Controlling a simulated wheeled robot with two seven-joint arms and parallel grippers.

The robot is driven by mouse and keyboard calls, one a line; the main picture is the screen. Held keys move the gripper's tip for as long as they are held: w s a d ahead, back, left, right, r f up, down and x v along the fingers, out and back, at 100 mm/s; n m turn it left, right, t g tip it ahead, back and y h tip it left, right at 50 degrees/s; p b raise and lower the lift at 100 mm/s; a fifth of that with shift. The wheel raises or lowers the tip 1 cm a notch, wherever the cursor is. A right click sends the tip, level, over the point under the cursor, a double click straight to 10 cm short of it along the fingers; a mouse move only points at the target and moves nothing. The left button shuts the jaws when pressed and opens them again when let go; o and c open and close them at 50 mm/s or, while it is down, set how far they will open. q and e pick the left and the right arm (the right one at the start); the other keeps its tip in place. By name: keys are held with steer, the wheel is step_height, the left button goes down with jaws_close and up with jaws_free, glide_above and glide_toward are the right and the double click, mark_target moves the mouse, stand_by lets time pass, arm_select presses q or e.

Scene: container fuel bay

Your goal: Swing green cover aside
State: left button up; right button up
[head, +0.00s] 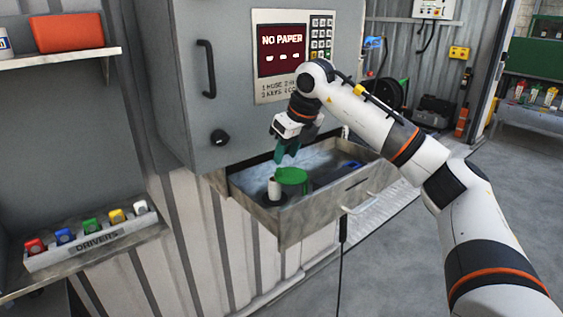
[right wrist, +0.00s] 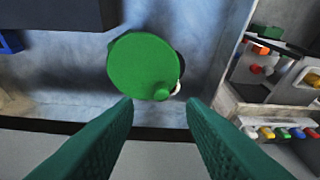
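The green cover (head: 292,175) is a flat round disc inside the open metal drawer (head: 290,228). In the right wrist view the cover (right wrist: 143,62) has a small round knob or tab (right wrist: 162,92) at its near edge, with a little of something white showing beside it. My right gripper (head: 286,153) is above the drawer and the cover, its green fingers pointing down. In the right wrist view its fingers (right wrist: 160,104) are apart with nothing between them, and the tab lies just beyond the gap between the fingertips. My left gripper is not in view.
A white cylinder (head: 274,189) stands left of the cover in the drawer. A blue item (head: 350,165) lies at the drawer's right end. The grey cabinet (head: 225,95) with a "NO PAPER" screen (head: 282,50) rises behind. A drivers rack (head: 92,240) sits on the left shelf.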

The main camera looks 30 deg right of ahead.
mark_target(280, 169)
steer(key=shift+x, duration=2.2)
jaws_close()
